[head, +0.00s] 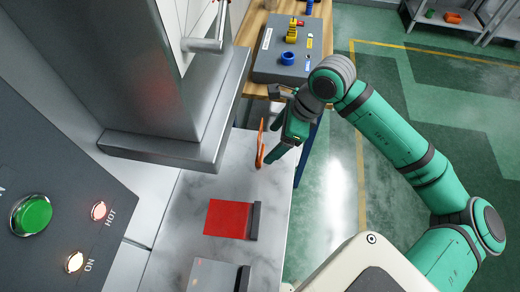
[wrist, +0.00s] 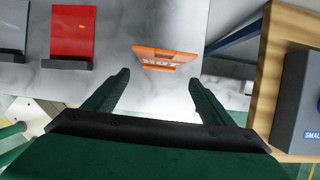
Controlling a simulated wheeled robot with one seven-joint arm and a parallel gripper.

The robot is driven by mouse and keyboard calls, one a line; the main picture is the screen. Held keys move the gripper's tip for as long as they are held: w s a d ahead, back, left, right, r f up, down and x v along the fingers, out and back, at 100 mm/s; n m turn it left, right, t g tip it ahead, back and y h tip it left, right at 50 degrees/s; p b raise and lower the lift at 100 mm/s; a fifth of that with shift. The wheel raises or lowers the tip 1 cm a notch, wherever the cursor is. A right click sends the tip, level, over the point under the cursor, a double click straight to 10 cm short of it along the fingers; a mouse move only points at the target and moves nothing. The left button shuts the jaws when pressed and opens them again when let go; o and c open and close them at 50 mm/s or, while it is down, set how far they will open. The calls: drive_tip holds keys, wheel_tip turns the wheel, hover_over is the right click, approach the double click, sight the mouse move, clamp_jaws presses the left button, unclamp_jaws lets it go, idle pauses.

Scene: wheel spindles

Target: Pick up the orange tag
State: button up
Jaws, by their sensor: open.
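The orange tag (head: 261,143) is on the white marble counter, just left of my gripper (head: 276,157) in the head view, where it shows as a narrow, nearly edge-on strip. In the wrist view the orange tag (wrist: 165,52) faces me, with upside-down white lettering that seems to read HOT. My gripper (wrist: 159,77) is open and empty. Its two green fingers point toward the tag, which lies just beyond the fingertips and roughly centred between them. In the head view the fingers partly overlap each other, so the exact gap to the tag cannot be told.
A red plate with a dark edge block (head: 228,218) and a grey one (head: 218,275) lie nearer on the counter. A metal machine column (head: 165,150) stands to the left. A grey box with coloured rings (head: 270,65) sits on a wooden table behind. Open floor lies right.

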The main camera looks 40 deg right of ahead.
sight(260, 139)
drive_tip(key=shift+w+a, duration=1.4)
drive_tip(key=shift+x, duration=1.6)
drive_tip(key=shift+w+r, duration=0.1)
drive_tip(key=shift+w, duration=0.05)
drive_tip(key=c, duration=1.2)
drive_tip(key=shift+w+r, duration=0.1)
drive_tip(key=shift+r, duration=0.75)
drive_tip(key=s+d, duration=0.7)
drive_tip(key=s, duration=0.2)
drive_tip(key=s+d, duration=0.4)
drive_tip(key=s, duration=0.1)
drive_tip(key=shift+d+f, duration=0.1)
drive_tip(key=shift+d, duration=0.25)
